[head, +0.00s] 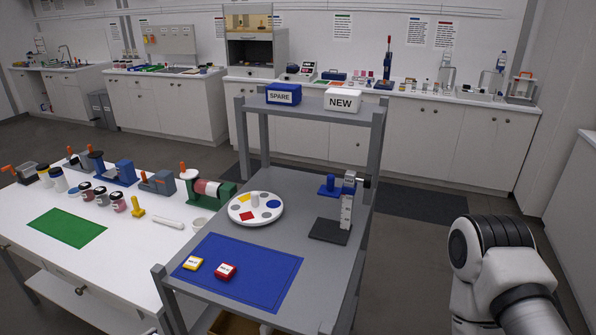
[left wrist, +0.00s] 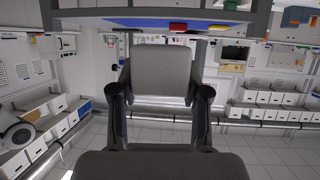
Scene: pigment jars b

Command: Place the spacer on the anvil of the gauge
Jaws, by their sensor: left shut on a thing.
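In the left wrist view, which looks upside down, my left gripper (left wrist: 160,88) is shut with its two dark fingers on either side of a pale grey block (left wrist: 161,70). I cannot tell for certain that this block is the spacer. The head view does not show my left gripper. The gauge (head: 346,212) stands upright on the right of the grey cart, with a dark base (head: 328,231) and a blue part (head: 328,186) beside its column. I cannot make out which part is the anvil. My right arm shows at the right edge of the head view; its gripper is out of sight.
A blue mat (head: 270,285) on the cart holds a yellow box (head: 193,263) and a red box (head: 226,271). Behind it is a round white dish (head: 270,218) with coloured pieces. A raised shelf (head: 305,104) carries SPARE and NEW bins.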

